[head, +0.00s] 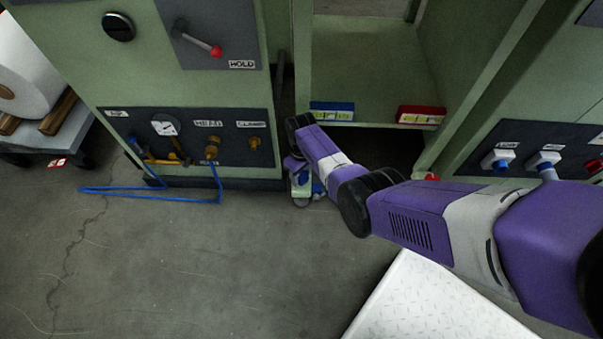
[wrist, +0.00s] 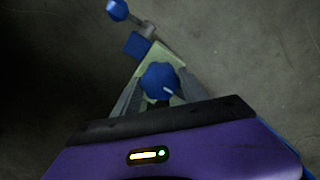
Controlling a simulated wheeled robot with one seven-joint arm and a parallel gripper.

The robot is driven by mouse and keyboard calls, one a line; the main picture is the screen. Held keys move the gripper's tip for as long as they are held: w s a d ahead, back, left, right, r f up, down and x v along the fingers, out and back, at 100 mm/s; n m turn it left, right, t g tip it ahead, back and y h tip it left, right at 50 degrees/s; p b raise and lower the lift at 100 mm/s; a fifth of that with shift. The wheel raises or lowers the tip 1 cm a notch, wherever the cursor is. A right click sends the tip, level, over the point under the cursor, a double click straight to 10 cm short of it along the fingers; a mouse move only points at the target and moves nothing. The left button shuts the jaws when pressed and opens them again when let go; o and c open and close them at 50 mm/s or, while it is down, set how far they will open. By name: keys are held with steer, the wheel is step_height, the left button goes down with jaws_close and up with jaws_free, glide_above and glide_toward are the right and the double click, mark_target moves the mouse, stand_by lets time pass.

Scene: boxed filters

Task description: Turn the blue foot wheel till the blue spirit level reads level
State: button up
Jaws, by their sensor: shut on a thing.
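The blue foot wheel (wrist: 160,78) is a lobed knob with a small white mark, in the middle of the wrist view. My gripper (wrist: 159,84) has a grey finger on each side of it and is shut on it. In the head view my wrist and arm hide most of the wheel, low by the foot of the green frame. The blue spirit level (head: 332,111) lies on the frame's front ledge with yellow-green vials facing up. Its bubble is too small to read.
A red spirit level (head: 422,115) lies on the same ledge, to the right. A blue block (wrist: 137,45) and a blue ball (wrist: 117,10) on a rod are beyond the wheel. A blue hose (head: 150,196) lies on the floor at left. A white plate (head: 430,300) is at front right.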

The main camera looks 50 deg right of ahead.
mark_target(302, 175)
steer(key=shift+n, duration=0.5)
steer(key=o, duration=1.3)
steer(key=shift+o, duration=0.2)
step_height(302, 175, up, 8)
steer(key=p, duration=0.5)
steer(key=shift+f, duration=0.1)
steer(key=shift+f, duration=0.1)
